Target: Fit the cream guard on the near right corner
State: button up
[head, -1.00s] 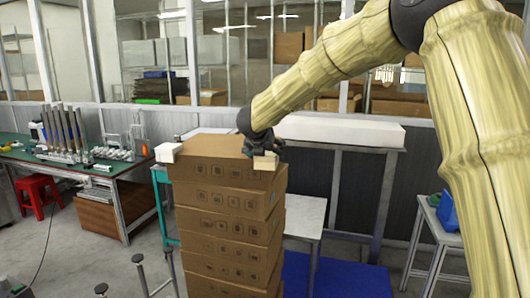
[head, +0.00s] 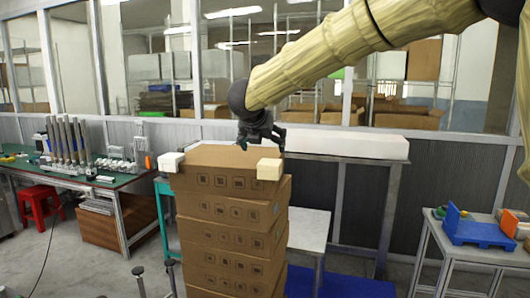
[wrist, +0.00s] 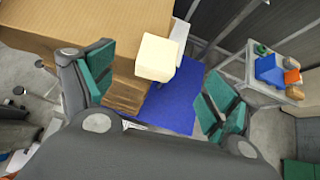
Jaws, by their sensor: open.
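The cream guard (head: 269,169) sits on the near right top corner of the stacked cardboard boxes (head: 228,210). In the wrist view the guard (wrist: 157,57) is a cream block on the corner of the top box (wrist: 95,25), ahead of the fingers and apart from them. My gripper (head: 262,143) is open and empty, above and behind the guard. In the wrist view its green-padded fingers (wrist: 157,90) are spread wide. A white guard (head: 171,161) sits on the near left corner of the top box.
A grey side table (head: 465,248) with a blue holder (head: 478,230) stands at the right. A green workbench (head: 100,175) with several parts is at the left. A blue mat (wrist: 163,108) lies on the floor beside the stack.

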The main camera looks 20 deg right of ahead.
jog(key=shift+s+a+r, duration=0.1)
jog(key=shift+s, duration=0.05)
notch_tip(320, 180, down, 26)
jog(key=d+n+g+h, duration=0.1)
jog(key=d+n, duration=0.2)
jog(key=n, duration=0.7)
jog(key=s+f+n+g+y, duration=0.1)
jog(key=s+f+n, duration=0.5)
jog(key=f, duration=0.7)
jog(key=s+f+n, duration=0.6)
jog(key=s+f, duration=0.1)
jog(key=f, duration=0.5)
jog(key=s+a+f+n+g+y, duration=0.1)
jog(key=s+f+n+g+y, duration=0.1)
jog(key=s+f+n, duration=0.75)
jog(key=s+a+f+n+g+y, duration=0.15)
jog(key=s+f+n, duration=0.35)
jog(key=s+f, duration=0.95)
jog(key=s+r+n+g+y, duration=0.1)
jog(key=s+n+g, duration=0.2)
jog(key=s, duration=1.5)
jog(key=shift+a+r+n, duration=0.3)
jog(key=shift+a+n, duration=0.05)
jog(key=shift+n, duration=0.5)
jog(key=shift+s+g, duration=0.1)
jog(key=shift+g, duration=0.15)
